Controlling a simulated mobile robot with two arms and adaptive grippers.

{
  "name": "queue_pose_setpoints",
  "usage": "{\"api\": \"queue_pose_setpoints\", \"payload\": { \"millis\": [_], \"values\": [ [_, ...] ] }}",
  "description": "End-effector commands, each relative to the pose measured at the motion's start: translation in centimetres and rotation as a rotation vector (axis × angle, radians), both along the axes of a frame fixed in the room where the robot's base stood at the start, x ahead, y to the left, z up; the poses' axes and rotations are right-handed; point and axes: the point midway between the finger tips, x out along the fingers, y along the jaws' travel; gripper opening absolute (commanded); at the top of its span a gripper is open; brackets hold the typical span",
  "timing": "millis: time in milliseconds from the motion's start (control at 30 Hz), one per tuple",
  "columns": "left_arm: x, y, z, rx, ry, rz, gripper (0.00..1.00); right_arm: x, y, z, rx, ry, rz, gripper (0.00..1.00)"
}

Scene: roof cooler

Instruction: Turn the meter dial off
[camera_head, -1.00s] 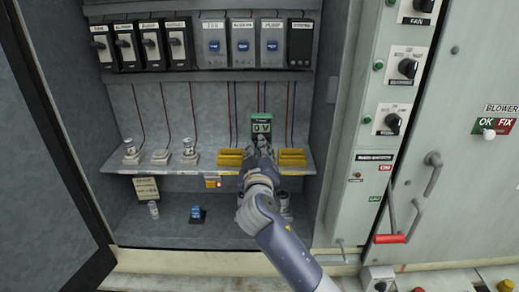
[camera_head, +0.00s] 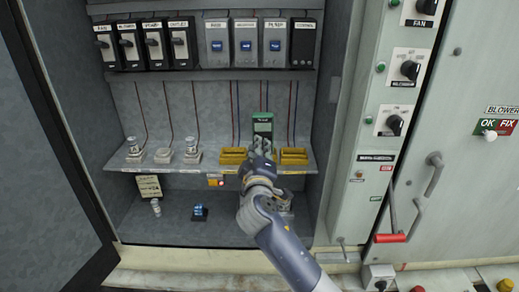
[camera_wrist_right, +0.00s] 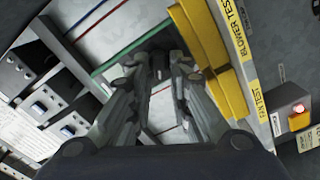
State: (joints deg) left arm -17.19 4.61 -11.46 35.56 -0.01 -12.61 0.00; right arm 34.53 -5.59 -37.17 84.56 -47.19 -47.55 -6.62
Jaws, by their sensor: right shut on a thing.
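The green meter (camera_head: 262,120) stands upright at the back of the middle shelf inside the open cabinet. Its screen (camera_head: 262,128) looks grey and blank. My right gripper (camera_head: 261,152) reaches in from below and covers the lower part of the meter, where the dial is hidden in the head view. In the right wrist view my gripper's fingers (camera_wrist_right: 158,74) are shut on a small dark part at the meter's face, which looks like the dial. The green edge of the meter (camera_wrist_right: 122,58) shows beyond the fingers. My left gripper is not in view.
Yellow holders (camera_head: 293,156) flank the meter on the shelf (camera_head: 218,168), close to my right gripper. Several fuse-like cylinders and bases stand to the left. Switches (camera_head: 128,46) line the upper shelf. The cabinet door (camera_head: 45,150) stands open at left; a control panel (camera_head: 372,140) is at right.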

Motion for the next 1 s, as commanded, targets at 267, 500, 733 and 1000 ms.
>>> {"api": "queue_pose_setpoints", "payload": {
  "millis": [267,500,733,1000],
  "values": [
    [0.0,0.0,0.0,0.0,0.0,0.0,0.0,0.0,-0.2,-0.2,-0.003,0.003,-0.003,0.0],
    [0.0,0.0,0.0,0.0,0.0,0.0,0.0,0.0,-0.1,-0.1,-0.001,0.002,-0.002,0.31],
    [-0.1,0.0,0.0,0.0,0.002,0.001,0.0,-0.2,-0.1,-0.1,0.0,0.002,-0.001,0.31],
    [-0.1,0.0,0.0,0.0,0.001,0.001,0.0,-3.9,-0.1,-0.3,0.002,0.004,0.0,0.31]
  ]
}}
